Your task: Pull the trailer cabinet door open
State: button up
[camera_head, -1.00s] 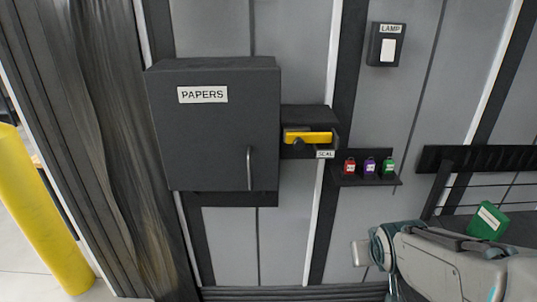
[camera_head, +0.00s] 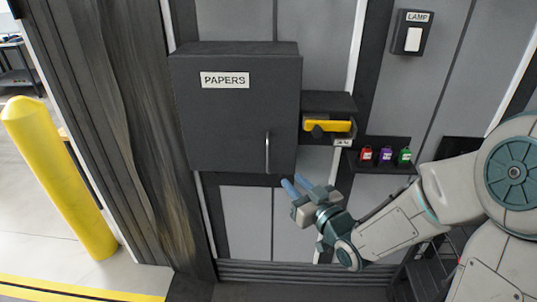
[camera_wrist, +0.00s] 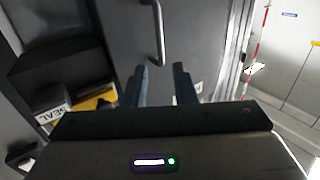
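The trailer cabinet is a dark grey box labelled PAPERS, and its door (camera_head: 225,120) is shut in the head view. A vertical metal bar handle (camera_head: 267,153) sits on the door's lower right. My gripper (camera_head: 296,186) is just below and right of the handle, apart from it in the head view. In the wrist view my gripper (camera_wrist: 160,82) has its two fingers spread with nothing between them. The handle (camera_wrist: 159,32) shows beyond the fingertips there, on the cabinet door (camera_wrist: 200,35).
Right of the cabinet, a small dark shelf box (camera_head: 330,103) holds a yellow item (camera_head: 330,126). Red, purple and green padlocks (camera_head: 386,156) sit on a ledge. A LAMP switch (camera_head: 412,35) is higher up. A dark curtain (camera_head: 120,140) and a yellow post (camera_head: 60,175) are at left.

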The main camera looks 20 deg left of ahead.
aim_at(269, 157)
jog(key=p+x, duration=0.3)
jog(key=x, duration=1)
jog(key=shift+w+a, duration=0.15)
grip_shut()
